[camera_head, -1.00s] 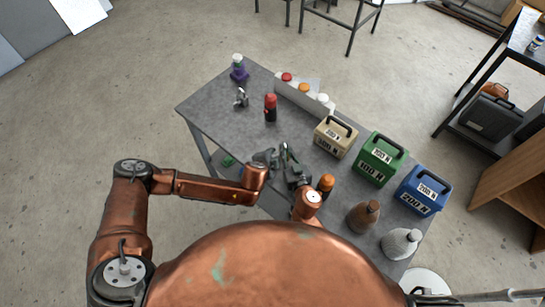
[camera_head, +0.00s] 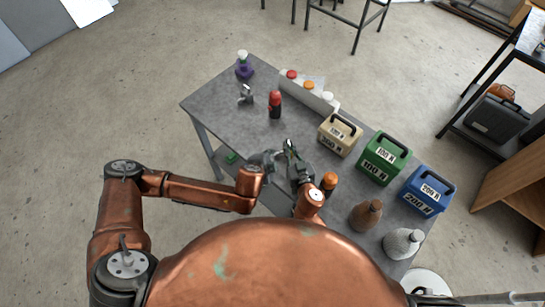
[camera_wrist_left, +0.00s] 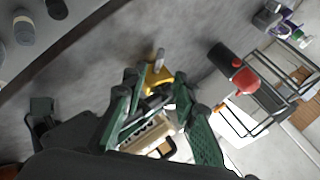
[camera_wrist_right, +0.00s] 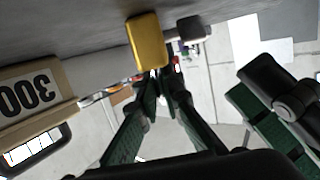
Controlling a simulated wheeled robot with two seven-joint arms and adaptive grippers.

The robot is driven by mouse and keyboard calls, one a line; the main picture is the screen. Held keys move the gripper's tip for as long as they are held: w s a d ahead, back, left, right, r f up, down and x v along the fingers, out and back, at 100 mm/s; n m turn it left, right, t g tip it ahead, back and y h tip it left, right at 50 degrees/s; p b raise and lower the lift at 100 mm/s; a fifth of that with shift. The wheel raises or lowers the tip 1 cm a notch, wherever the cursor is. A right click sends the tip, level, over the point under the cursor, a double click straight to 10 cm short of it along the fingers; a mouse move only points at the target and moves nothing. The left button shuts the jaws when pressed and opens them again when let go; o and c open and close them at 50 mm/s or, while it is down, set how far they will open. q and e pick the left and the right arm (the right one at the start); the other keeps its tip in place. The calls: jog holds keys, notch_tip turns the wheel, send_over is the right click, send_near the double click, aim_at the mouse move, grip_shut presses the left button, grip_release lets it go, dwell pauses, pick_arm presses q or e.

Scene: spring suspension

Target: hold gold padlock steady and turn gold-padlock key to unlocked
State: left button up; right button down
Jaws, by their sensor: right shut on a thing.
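The gold padlock shows in the left wrist view (camera_wrist_left: 157,80) and in the right wrist view (camera_wrist_right: 146,42). A short silver part sticks out from it. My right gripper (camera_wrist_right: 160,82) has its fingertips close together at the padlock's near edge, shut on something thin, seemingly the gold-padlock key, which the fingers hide. My left gripper (camera_wrist_left: 155,82) has its green fingers spread on either side of the padlock in its wrist view. In the head view my left gripper (camera_head: 270,158) and right gripper (camera_head: 292,152) are close together over the table and hide the padlock.
Cream (camera_head: 339,135), green (camera_head: 383,158) and blue (camera_head: 428,190) weight boxes line the right side of the grey table (camera_head: 225,105). A red-capped can (camera_head: 275,104), an orange-capped bottle (camera_head: 329,182) and a brown flask (camera_head: 366,215) stand nearby.

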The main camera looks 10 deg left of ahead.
aim_at(274, 158)
pick_arm(q)
jog(key=shift+c, duration=0.3)
jog(key=shift+c, duration=0.7)
jog(key=shift+w+d+f+h, duration=0.25)
jog(key=shift+w+h, duration=0.25)
jog(key=shift+c, duration=0.4)
jog(key=w+h, duration=0.2)
jog(key=shift+w+f+t+h, duration=0.1)
jog(key=shift+w+t+h, duration=0.25)
jog(key=shift+t+h, duration=0.05)
jog(key=shift+w+a+h, duration=0.2)
jog(key=shift+a+h, duration=0.15)
jog(key=shift+h, duration=0.15)
jog(key=a+h, duration=0.1)
jog(key=a+m, duration=0.1)
jog(key=a+h, duration=0.1)
jog(key=shift+s+a+f+h, duration=0.25)
jog(key=shift+a+h, duration=0.05)
jog(key=s+a+f+m+g+h, duration=0.1)
jog(key=s+a+f+m+h, duration=0.15)
jog(key=s+a, duration=0.2)
jog(key=x, duration=1.1)
jog(key=shift+w+d+r, duration=0.1)
jog(key=shift+w+r, duration=0.05)
jog(key=shift+r, duration=0.15)
